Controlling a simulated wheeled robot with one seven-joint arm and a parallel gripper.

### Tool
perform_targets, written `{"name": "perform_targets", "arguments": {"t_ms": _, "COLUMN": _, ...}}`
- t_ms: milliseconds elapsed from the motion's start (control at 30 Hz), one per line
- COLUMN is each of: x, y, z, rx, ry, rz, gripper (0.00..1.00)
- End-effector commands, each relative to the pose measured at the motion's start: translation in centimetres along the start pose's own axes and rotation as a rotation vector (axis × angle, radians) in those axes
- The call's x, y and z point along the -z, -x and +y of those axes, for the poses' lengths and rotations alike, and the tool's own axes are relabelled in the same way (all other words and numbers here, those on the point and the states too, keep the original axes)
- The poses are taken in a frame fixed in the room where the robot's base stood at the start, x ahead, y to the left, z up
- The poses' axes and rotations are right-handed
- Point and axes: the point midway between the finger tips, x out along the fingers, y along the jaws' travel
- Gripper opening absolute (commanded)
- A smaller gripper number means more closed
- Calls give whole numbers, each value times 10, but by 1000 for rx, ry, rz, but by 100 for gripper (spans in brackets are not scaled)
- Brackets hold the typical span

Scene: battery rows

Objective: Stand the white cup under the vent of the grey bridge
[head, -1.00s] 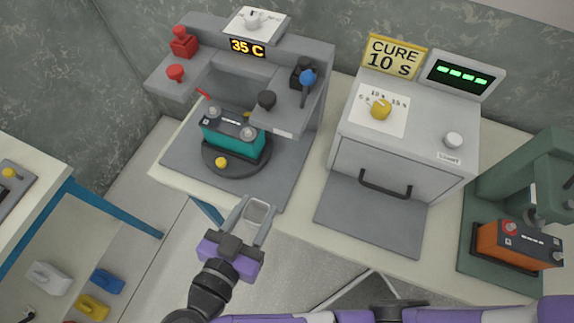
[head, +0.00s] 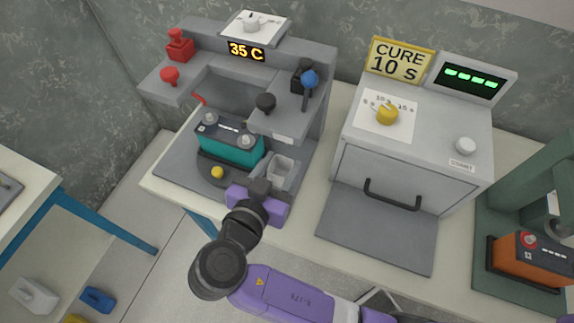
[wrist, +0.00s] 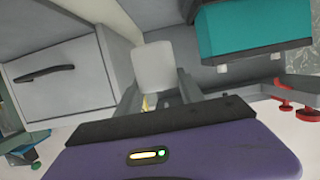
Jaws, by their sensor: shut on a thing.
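The white cup (head: 282,168) is held between the fingers of my gripper (head: 276,171). In the wrist view the cup (wrist: 154,66) stands out pale just beyond the finger ends. The grey bridge (head: 238,66) stands at the back of the left station, with a 35 C display. Its right arm (head: 287,110) reaches forward above and behind my gripper. The cup is in front of this arm's front end, to the right of the teal battery (head: 229,143). The vent cannot be made out. Whether the cup touches the grey base plate is unclear.
The teal battery sits on a round dark turntable (head: 215,172) close to the left of the cup. Red knobs (head: 170,76) stand on the bridge's left arm. A grey cure oven (head: 400,175) stands to the right, and an orange battery (head: 535,258) sits farther right.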

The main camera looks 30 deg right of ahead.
Motion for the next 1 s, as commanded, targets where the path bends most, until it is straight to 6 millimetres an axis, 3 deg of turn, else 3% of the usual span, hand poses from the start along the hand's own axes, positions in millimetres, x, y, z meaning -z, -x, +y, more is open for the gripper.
{"name": "perform_targets", "arguments": {"t_ms": 167, "x": 12, "y": -35, "z": 1, "rx": -4, "ry": 0, "rz": 0, "gripper": 0}}
{"name": "perform_targets", "arguments": {"t_ms": 300, "x": -12, "y": -39, "z": 1, "rx": 0, "ry": 6, "rz": -1, "gripper": 0}}
{"name": "perform_targets", "arguments": {"t_ms": 467, "x": -22, "y": -42, "z": 0, "rx": 0, "ry": 3, "rz": 0, "gripper": 0}}
{"name": "perform_targets", "arguments": {"t_ms": 700, "x": -52, "y": -51, "z": 0, "rx": -1, "ry": 4, "rz": 0, "gripper": 0}}
{"name": "perform_targets", "arguments": {"t_ms": 1000, "x": -57, "y": -56, "z": 0, "rx": 0, "ry": 0, "rz": 0, "gripper": 0}}
